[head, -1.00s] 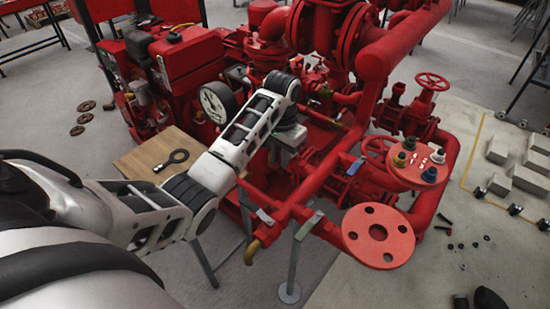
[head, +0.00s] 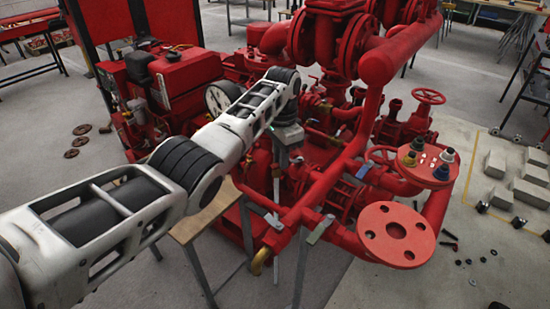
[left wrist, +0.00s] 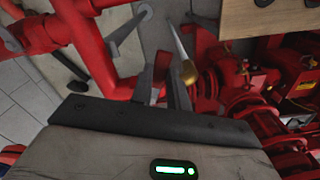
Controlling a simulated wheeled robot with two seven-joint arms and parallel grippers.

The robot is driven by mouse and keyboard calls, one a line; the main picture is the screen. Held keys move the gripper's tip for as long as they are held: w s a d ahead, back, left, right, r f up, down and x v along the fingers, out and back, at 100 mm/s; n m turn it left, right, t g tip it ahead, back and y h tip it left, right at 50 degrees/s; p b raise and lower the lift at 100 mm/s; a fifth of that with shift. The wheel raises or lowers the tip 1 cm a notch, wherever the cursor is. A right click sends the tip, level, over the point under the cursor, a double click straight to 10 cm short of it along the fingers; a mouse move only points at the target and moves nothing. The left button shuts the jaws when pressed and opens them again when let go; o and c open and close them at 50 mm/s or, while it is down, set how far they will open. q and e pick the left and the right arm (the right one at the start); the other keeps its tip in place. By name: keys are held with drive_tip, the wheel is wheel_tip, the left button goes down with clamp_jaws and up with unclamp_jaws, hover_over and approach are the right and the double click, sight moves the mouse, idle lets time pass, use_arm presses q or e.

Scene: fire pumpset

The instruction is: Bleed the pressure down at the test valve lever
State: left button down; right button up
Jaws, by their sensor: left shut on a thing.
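The red pumpset (head: 320,205) fills the middle of the head view. A short grey lever (head: 271,217) lies on its front pipe, above a brass elbow (head: 260,262). My left gripper (head: 277,190) reaches down from above to this lever, its fingers close together. In the left wrist view the two grey fingers (left wrist: 161,88) stand close together, with a grey piece between them that I take for the lever. The brass elbow (left wrist: 189,72) shows beside them. The exact contact is small and partly hidden. My right gripper is not in view.
A second grey lever (head: 320,229) sits to the right on the same front pipe. A round red flange (head: 396,232) juts out at the front right. A wooden table (head: 200,222) stands partly behind my left arm; a dark tool on it shows in the left wrist view.

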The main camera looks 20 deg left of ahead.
use_arm(q)
drive_tip(key=c, duration=1.3)
unclamp_jaws()
drive_tip(key=shift+d, duration=0.1)
drive_tip(key=shift+c, duration=0.2)
wheel_tip(320, 180, up, 16)
